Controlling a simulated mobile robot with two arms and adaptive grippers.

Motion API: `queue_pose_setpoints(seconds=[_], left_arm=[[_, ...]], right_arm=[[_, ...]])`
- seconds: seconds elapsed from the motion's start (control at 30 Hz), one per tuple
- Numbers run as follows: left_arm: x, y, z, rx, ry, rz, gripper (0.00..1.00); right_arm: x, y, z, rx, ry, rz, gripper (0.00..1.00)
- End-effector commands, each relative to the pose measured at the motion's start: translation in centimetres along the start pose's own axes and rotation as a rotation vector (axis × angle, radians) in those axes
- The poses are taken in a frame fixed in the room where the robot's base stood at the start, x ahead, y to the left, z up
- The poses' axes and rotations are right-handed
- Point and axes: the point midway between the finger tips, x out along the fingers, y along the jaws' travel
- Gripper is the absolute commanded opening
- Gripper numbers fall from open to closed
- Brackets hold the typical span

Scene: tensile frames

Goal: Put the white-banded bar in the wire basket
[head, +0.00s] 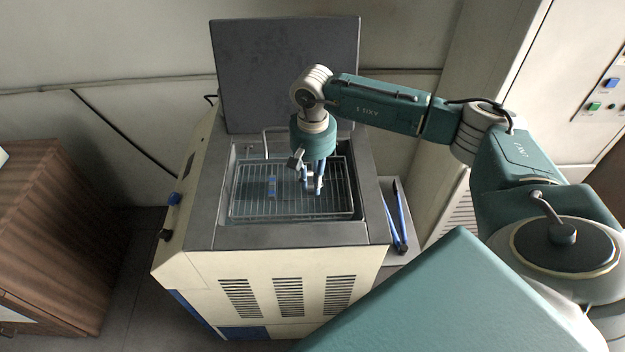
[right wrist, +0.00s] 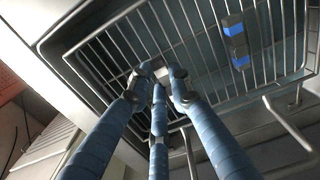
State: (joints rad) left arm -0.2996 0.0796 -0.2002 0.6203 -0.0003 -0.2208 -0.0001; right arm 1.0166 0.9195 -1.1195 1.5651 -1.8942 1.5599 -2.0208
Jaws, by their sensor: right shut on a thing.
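The wire basket (head: 250,206) sits in the open well of the cream machine and also shows in the right wrist view (right wrist: 100,62). My right gripper (head: 312,186) points down over the right half of the basket, its blue-wrapped fingers closed. It is shut on a small pale piece (right wrist: 155,70), which I take for the white-banded bar; the fingers hide most of it. Whether it touches the basket floor I cannot tell. A dark bar with blue bands (head: 272,187) lies in the basket to the left of the gripper. My left gripper is not in view.
The machine's dark lid (head: 285,70) stands open behind the well. The basket's wire handle (right wrist: 285,125) rises at its back. Blue-handled tongs (head: 399,222) lie on a ledge to the right. A wooden cabinet (head: 65,235) stands at left.

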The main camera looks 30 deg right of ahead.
Motion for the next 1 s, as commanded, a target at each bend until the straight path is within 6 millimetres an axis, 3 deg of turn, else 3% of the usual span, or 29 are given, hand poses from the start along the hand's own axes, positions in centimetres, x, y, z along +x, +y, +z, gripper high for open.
queue_pose_setpoints(seconds=[0.13, 0.47, 0.5, 0.6, 1.0], left_arm=[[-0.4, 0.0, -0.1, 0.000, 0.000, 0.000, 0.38], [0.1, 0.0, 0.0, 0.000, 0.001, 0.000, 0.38], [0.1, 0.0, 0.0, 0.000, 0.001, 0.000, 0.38], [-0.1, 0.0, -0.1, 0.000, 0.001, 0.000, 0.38], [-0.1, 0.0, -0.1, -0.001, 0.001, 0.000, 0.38]], right_arm=[[1.1, 0.0, 0.0, 0.001, 0.001, -0.001, 0.00], [1.5, 0.0, 0.0, 0.000, 0.001, -0.001, 0.00], [1.5, 0.0, 0.0, 0.000, 0.001, -0.001, 0.21], [1.4, 0.0, 0.0, 0.000, 0.001, 0.000, 0.38], [0.7, 0.0, -0.1, 0.000, 0.003, -0.002, 0.38]])
